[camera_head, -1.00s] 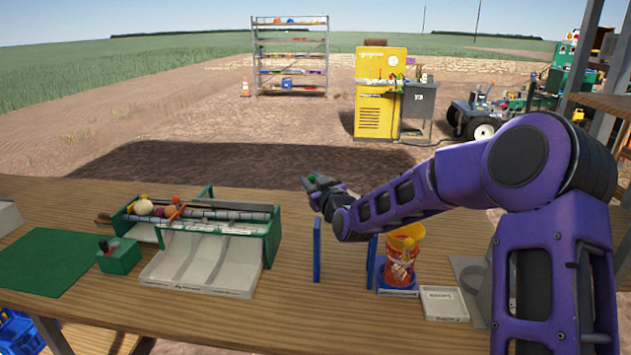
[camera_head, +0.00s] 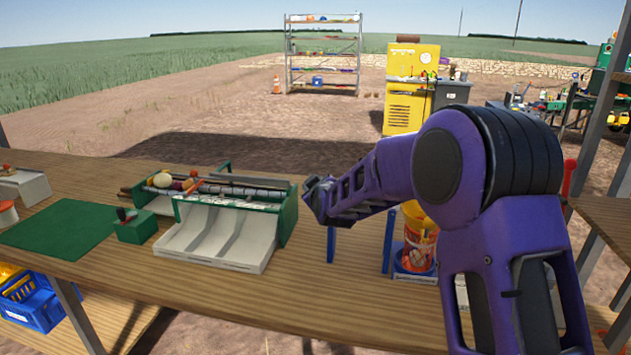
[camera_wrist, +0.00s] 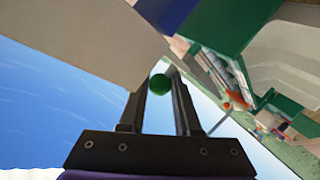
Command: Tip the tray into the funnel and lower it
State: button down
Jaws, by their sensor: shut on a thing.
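My gripper (camera_head: 313,201) is above the bench, just left of two blue posts and close to the right end of the green-framed sorter. In the wrist view my gripper (camera_wrist: 160,85) is shut on a round green knob (camera_wrist: 157,84). A pale flat panel (camera_wrist: 85,45) fills the upper left there, close to the fingers; I cannot tell if it is the tray. The yellow funnel (camera_head: 415,212) sits over an orange-patterned container (camera_head: 419,250) on a blue stand, partly hidden by my arm. A blue post (camera_head: 331,244) stands beside my gripper.
The sorter (camera_head: 287,222), with round produce on its bars and a white three-lane chute (camera_head: 215,240), stands left of my gripper. A green box (camera_head: 135,228) and green mat (camera_head: 62,228) lie further left. The bench front (camera_head: 230,310) is clear.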

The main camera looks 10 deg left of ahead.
jog(key=shift+f, duration=0.3)
jog(key=c, duration=0.6)
grip_release()
jog(key=shift+s+r, duration=0.1)
jog(key=v, duration=1.7)
jog(key=shift+s+d, duration=0.1)
